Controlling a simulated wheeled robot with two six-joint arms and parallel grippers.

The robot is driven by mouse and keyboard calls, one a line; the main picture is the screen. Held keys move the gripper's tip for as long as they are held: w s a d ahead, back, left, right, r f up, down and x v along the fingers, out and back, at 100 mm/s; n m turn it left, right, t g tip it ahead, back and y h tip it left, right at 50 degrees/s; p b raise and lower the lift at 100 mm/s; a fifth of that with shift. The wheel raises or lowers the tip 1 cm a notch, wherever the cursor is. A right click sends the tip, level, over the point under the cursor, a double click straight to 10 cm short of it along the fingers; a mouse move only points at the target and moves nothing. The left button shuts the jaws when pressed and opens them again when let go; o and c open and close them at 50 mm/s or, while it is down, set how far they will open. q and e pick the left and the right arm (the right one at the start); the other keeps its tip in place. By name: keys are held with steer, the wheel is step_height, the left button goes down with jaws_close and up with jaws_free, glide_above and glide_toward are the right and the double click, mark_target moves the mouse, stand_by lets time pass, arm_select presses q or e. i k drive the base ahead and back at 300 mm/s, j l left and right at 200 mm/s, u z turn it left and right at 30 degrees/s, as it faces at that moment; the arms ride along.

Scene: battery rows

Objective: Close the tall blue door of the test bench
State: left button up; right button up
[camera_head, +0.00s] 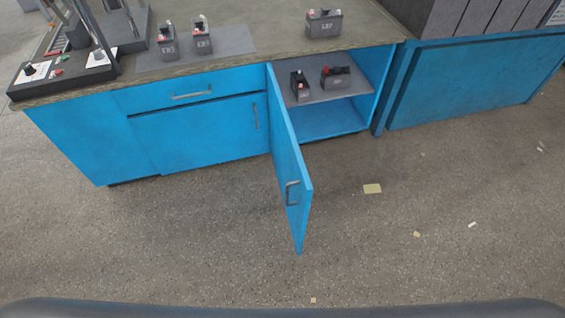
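The tall blue door (287,165) of the test bench stands wide open. It is hinged at the left side of the open compartment and swings out toward me. Its grey handle (292,193) is on the face turned to the left, near the free edge. The open compartment (325,122) has a grey shelf (348,91) with two dark batteries on it: one upright (300,86) and one larger (336,77). The space below the shelf looks empty. Neither of my grippers is in view.
The bench top (270,45) carries several batteries and a test device (70,60) at the left. A drawer (190,90) and a lower door (200,133) to the left are shut. A blue panel (475,80) stands at right. The floor in front is clear except for small scraps.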

mark_target(295, 188)
steer(key=i+j+z, duration=0.35)
steer(key=j, duration=0.25)
steer(key=i+j+z, duration=0.15)
steer(key=j, duration=0.2)
